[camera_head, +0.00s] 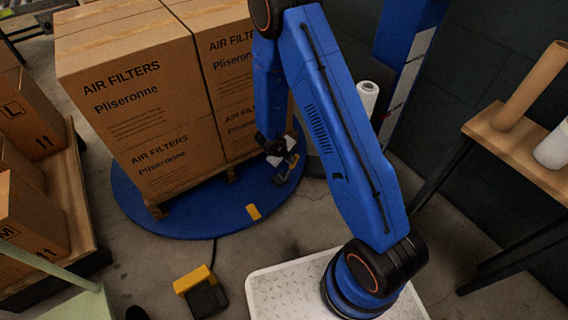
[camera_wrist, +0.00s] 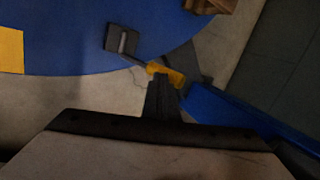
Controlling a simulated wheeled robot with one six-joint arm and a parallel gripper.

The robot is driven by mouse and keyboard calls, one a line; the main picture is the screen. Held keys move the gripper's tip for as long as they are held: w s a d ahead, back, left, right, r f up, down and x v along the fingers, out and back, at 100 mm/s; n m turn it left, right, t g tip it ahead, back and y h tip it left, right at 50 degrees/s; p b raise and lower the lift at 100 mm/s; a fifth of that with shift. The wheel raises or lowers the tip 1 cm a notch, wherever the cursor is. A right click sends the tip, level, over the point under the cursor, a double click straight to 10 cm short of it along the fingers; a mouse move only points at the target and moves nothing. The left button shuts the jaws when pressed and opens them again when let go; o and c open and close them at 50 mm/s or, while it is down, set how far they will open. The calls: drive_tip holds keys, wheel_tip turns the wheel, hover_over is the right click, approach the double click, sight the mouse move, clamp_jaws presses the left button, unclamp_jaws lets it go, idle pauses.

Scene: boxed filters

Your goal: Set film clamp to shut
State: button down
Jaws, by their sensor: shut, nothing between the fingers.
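The film clamp is a grey block (camera_wrist: 122,40) on the blue turntable in the wrist view, with a grey arm ending in a yellow handle (camera_wrist: 165,73). The clamp also shows small in the head view (camera_head: 284,177), at the turntable's right side below my gripper. My gripper (camera_wrist: 161,82) is shut and empty, its dark fingers pointing at the yellow handle and overlapping it in the wrist view. I cannot tell whether they touch. In the head view my gripper (camera_head: 277,152) partly hides the clamp. Whether the clamp is open or shut is unclear.
The blue turntable (camera_head: 150,207) carries a pallet of stacked air filter boxes (camera_head: 135,90) close left of my gripper. A blue column (camera_head: 405,45) with a white film roll (camera_head: 367,97) stands behind my arm. A yellow pedal (camera_head: 195,280) lies on the floor in front.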

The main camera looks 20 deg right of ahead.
drive_tip(key=d, duration=0.1)
drive_tip(key=y, duration=0.1)
drive_tip(key=d, duration=0.1)
drive_tip(key=shift+w+d+f+g+y, duration=0.3)
drive_tip(key=shift+w+d+f, duration=0.05)
drive_tip(key=shift+w+f, duration=0.05)
drive_tip(key=shift+w+d+f, duration=0.25)
drive_tip(key=shift+d+f, duration=0.15)
drive_tip(key=shift+d, duration=0.25)
drive_tip(key=shift+w+d+f, duration=0.2)
drive_tip(key=shift+d+f, duration=0.15)
drive_tip(key=shift+d, duration=0.35)
drive_tip(key=shift+w+d+f, duration=0.25)
drive_tip(key=shift+d+f, duration=0.15)
drive_tip(key=shift+d, duration=0.25)
